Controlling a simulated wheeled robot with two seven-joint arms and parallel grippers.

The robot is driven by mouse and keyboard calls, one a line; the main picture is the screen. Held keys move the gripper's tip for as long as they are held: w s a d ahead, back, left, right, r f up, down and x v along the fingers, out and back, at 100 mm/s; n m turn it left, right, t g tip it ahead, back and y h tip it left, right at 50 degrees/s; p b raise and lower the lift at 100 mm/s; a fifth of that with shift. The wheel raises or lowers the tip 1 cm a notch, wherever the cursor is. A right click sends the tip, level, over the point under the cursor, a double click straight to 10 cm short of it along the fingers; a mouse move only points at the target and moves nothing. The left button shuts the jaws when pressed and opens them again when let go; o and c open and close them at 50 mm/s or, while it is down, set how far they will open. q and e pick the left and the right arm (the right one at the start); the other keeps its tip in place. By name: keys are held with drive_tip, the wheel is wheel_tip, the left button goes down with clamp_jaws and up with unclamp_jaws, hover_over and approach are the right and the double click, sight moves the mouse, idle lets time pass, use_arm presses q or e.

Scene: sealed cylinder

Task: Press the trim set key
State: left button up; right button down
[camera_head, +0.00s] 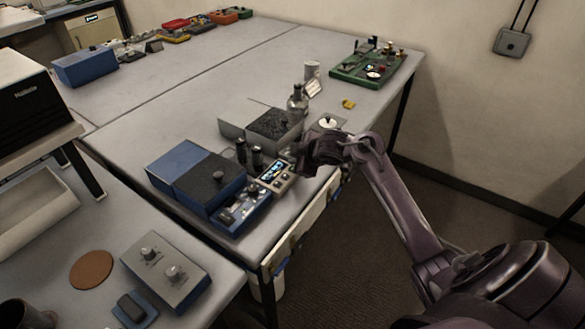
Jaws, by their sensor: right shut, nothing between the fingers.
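A small keypad unit (277,176) with a lit display and several keys stands near the table's right edge. A blue device (243,212) with small knobs and switches on its front panel adjoins it. I cannot read the key labels, so I cannot tell which key is trim set. My right gripper (304,166) is shut and empty, just right of and above the keypad unit's upper end. Whether it touches the unit cannot be told. My left gripper is out of view.
Black knobs (257,158), a grey box with a dark top (274,124) and a metal bottle (297,100) stand close behind the keypad. A green board (367,68) lies at the far right.

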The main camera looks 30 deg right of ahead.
idle(0.4)
drive_tip(key=shift+f, duration=0.45)
drive_tip(key=shift+f, duration=0.4)
idle(0.7)
drive_tip(key=shift+r, duration=0.1)
drive_tip(key=shift+r+p, duration=0.75)
wheel_tip(320, 180, up, 5)
drive_tip(key=p, duration=0.5)
drive_tip(key=shift+a+f, duration=0.1)
idle(0.6)
